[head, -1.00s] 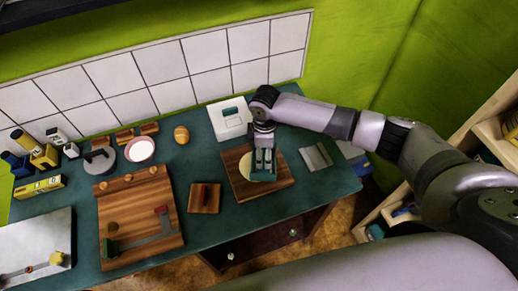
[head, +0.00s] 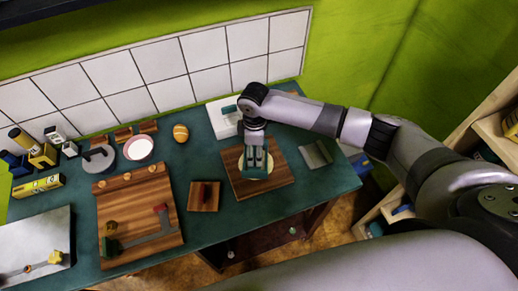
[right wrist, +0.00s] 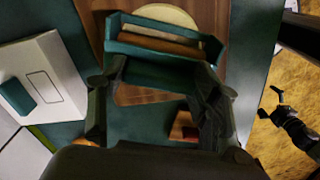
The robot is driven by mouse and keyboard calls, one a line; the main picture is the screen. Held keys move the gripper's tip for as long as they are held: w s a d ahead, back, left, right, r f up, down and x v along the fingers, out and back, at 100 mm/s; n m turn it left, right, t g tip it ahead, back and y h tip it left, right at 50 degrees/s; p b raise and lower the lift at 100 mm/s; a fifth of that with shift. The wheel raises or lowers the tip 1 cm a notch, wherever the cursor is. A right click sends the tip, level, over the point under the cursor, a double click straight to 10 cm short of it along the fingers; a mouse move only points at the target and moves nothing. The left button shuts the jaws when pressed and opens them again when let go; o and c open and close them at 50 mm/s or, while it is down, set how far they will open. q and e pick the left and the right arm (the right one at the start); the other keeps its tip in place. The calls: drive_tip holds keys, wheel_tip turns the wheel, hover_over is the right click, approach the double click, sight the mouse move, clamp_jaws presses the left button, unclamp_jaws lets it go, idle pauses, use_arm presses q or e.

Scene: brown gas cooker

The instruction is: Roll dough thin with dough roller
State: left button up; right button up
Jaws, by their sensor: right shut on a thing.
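The dough (head: 269,169) is a pale flat disc on a wooden board (head: 279,180), partly hidden under the roller. The dough roller (head: 255,172) has a teal frame and a brown wooden cylinder; it also shows in the right wrist view (right wrist: 160,42). In the right wrist view a pale arc of dough (right wrist: 165,13) shows just beyond the cylinder. Whether the cylinder touches the dough cannot be told.
A white box with a teal part (head: 224,120) stands behind the board. A small grey plate (head: 316,154) lies to its right. A small board with a dark red item (head: 203,196) and a larger cutting board (head: 134,217) lie to the left. The table's front edge is near.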

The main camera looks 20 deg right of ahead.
idle(0.3)
drive_tip(key=shift+w+a+f+b, duration=0.15)
drive_tip(key=shift+w+a, duration=0.1)
drive_tip(key=shift+a, duration=0.3)
drive_tip(key=shift+w+a+r+b, duration=0.1)
drive_tip(key=shift+w+a+b, duration=0.1)
drive_tip(key=shift+a, duration=0.35)
drive_tip(key=shift+s+d, duration=0.1)
drive_tip(key=shift+d, duration=0.05)
drive_tip(key=shift+s+d+p, duration=0.2)
drive_tip(key=shift+d+p, duration=0.25)
drive_tip(key=shift+d, duration=0.1)
drive_tip(key=shift+s+d+p, duration=0.2)
drive_tip(key=shift+d+p, duration=0.25)
drive_tip(key=shift+d, duration=0.1)
drive_tip(key=shift+w+r, duration=0.1)
drive_tip(key=shift+r, duration=3.45)
